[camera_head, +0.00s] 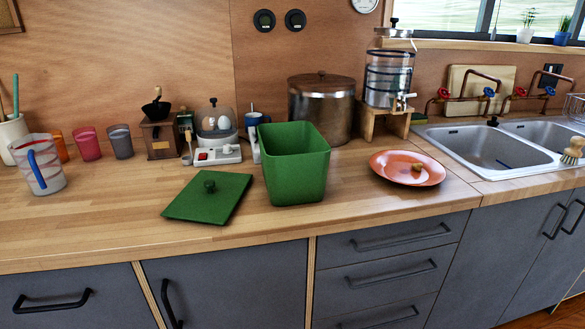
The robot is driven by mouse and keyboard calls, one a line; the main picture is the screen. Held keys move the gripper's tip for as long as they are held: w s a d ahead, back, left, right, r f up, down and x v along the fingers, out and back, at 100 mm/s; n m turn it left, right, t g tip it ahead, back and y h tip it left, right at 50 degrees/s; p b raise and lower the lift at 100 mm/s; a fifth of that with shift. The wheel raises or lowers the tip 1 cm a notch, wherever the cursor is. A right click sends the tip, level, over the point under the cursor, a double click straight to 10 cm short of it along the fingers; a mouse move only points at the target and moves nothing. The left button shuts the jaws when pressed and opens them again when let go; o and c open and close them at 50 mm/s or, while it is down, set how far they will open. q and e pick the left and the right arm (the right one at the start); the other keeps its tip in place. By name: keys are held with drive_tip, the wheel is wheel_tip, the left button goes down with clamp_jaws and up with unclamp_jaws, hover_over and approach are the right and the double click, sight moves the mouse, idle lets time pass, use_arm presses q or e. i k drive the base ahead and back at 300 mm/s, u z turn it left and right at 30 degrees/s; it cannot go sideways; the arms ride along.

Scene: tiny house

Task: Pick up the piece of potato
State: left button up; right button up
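A small brown piece of potato (417,167) lies on an orange-red plate (392,172) on the wooden counter, right of centre in the head view. It sits toward the right half of the plate. Neither of my grippers shows in this view, so their state is hidden.
A green open bin (295,170) stands on the counter (110,222) left of the plate, with its green lid (206,197) lying beside it. A water dispenser (389,78) on a wooden stand and a metal pot (321,108) are behind. A sink (490,147) is at right.

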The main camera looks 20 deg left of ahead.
sight(418, 167)
drive_tip(key=z, duration=1.75)
drive_tip(key=i, duration=1.3)
drive_tip(key=u, duration=1.35)
